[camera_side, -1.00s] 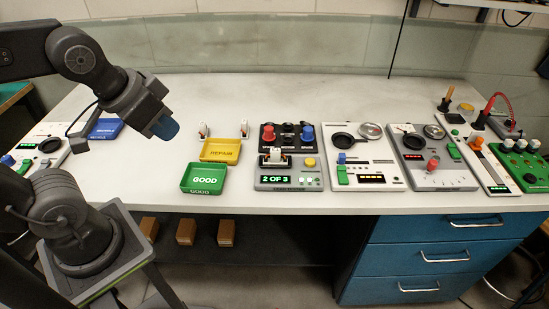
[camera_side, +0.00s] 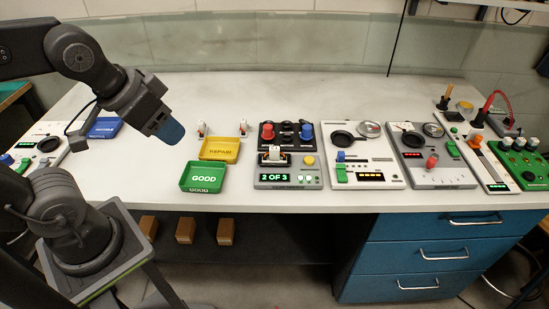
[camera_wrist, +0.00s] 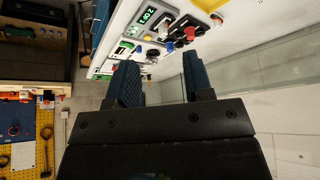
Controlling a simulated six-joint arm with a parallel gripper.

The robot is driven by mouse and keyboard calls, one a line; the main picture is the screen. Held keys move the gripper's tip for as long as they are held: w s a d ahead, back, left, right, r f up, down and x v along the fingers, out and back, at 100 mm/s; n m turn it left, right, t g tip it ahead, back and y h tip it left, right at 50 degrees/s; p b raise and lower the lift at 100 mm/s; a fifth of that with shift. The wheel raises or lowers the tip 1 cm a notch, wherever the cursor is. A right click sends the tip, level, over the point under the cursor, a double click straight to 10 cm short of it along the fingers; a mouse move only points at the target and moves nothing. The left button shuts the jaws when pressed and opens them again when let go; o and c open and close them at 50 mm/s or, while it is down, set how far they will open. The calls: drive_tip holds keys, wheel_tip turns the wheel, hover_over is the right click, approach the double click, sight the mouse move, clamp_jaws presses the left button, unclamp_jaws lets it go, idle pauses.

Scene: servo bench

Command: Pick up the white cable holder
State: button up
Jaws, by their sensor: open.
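Two small white pieces stand behind the yellow REPAIR tray, a left one (camera_side: 201,128) and a right one (camera_side: 243,126). That view looks across the bench toward the panels.
The yellow REPAIR tray (camera_side: 219,149) and green GOOD tray (camera_side: 203,178) are empty, near the bench front. A blue tray (camera_side: 104,129) lies at left behind my arm. The 2 OF 3 panel (camera_side: 287,178) and several others fill the right. The bench behind is clear.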

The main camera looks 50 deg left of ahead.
drive_tip(key=m+g, duration=0.6)
drive_tip(key=m, duration=0.3)
hover_over(274, 148)
wheel_tip(274, 148, down, 7)
wheel_tip(274, 148, down, 13)
drive_tip(key=shift+f, duration=0.15)
drive_tip(key=shift+c, duration=0.3)
clamp_jaws()
